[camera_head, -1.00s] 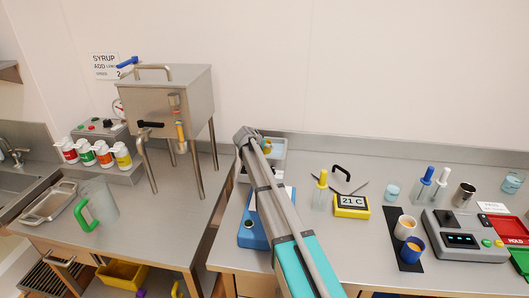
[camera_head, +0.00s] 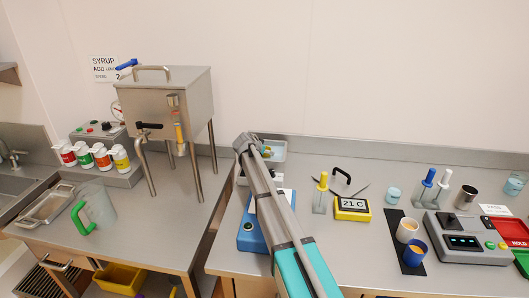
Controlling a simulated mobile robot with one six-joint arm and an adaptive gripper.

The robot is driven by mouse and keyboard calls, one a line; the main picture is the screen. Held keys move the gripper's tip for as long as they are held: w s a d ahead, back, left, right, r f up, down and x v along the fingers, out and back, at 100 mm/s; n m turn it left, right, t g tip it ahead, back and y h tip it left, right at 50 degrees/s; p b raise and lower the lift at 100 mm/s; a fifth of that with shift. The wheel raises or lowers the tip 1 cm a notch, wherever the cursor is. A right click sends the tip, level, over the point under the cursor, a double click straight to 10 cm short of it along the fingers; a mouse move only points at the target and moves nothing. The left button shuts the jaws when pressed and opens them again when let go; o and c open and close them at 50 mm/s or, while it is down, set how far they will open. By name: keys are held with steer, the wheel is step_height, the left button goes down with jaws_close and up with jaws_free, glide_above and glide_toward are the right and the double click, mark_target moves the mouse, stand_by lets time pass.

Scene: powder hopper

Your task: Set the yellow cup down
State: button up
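No yellow cup is clearly visible. My arm (camera_head: 268,205) reaches up from the bottom centre across the right bench, and its far joint is near the back wall. My gripper does not show; it may be hidden behind the arm. A small yellow spot (camera_head: 266,149) shows just beside the arm's far end, at a grey tray (camera_head: 279,151), too small to identify.
A blue scale-like device (camera_head: 246,238) lies partly under my arm. A yellow 21 C display (camera_head: 352,209), a yellow-topped tool in a stand (camera_head: 321,190) and a grey control unit (camera_head: 470,243) stand to the right. The hopper (camera_head: 170,100) stands left.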

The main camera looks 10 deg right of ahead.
steer(key=shift+r, duration=0.2)
stand_by(0.3)
steer(key=shift+s+a+r+p, duration=0.25)
steer(key=shift+s+r+p, duration=0.15)
steer(key=shift+p, duration=0.15)
steer(key=p+v, duration=0.5)
steer(key=v, duration=0.3)
steer(key=shift+s+a+r, duration=0.2)
steer(key=shift+r, duration=0.05)
steer(key=shift+p+v, duration=0.7)
steer(key=shift+v, duration=0.3)
steer(key=shift+a, duration=0.1)
